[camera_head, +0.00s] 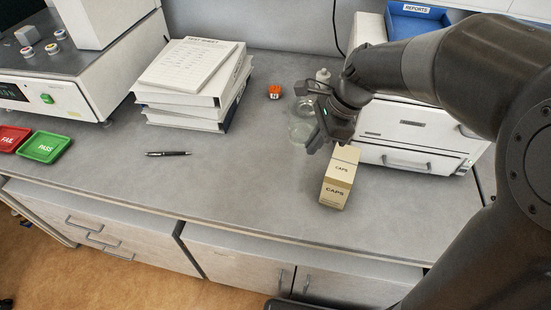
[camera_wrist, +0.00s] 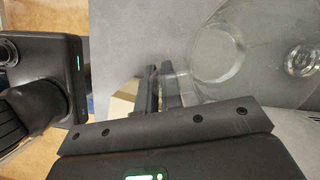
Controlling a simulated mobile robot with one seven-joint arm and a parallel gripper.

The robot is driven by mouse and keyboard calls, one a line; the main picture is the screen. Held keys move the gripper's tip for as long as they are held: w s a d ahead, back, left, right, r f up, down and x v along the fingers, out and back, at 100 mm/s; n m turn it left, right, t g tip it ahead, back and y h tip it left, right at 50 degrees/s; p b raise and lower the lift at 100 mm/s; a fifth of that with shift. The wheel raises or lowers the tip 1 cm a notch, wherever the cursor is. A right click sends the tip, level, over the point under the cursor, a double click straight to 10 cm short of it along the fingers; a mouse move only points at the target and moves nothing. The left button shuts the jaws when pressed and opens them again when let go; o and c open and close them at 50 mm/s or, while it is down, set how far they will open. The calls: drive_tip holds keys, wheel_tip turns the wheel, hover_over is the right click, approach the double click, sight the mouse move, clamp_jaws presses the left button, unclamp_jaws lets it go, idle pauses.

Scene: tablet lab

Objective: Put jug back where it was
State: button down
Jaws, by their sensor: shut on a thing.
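The clear glass jug (camera_head: 300,129) is at the bench's right half, just left of my gripper (camera_head: 319,128). In the wrist view the jug (camera_wrist: 215,52) fills the upper middle and its round base shows through the glass. My gripper's fingers (camera_wrist: 160,82) are close together at the jug's left side, shut on it. The exact part held is hard to make out through the clear glass. The jug looks upright; I cannot tell whether its base touches the bench.
A small glass vessel (camera_wrist: 301,59) is beside the jug. The bench around the pen (camera_head: 168,154) is mostly clear.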

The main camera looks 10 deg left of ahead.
drive_tip(key=a+f, duration=0.1)
drive_tip(key=a, duration=0.1)
drive_tip(key=a+f, duration=0.2)
drive_tip(key=a, duration=0.1)
drive_tip(key=a+f, duration=0.2)
drive_tip(key=a, duration=0.1)
drive_tip(key=shift+a, duration=0.2)
drive_tip(key=shift+f, duration=2.05)
drive_tip(key=shift+f, duration=0.15)
drive_tip(key=c, duration=1.6)
unclamp_jaws()
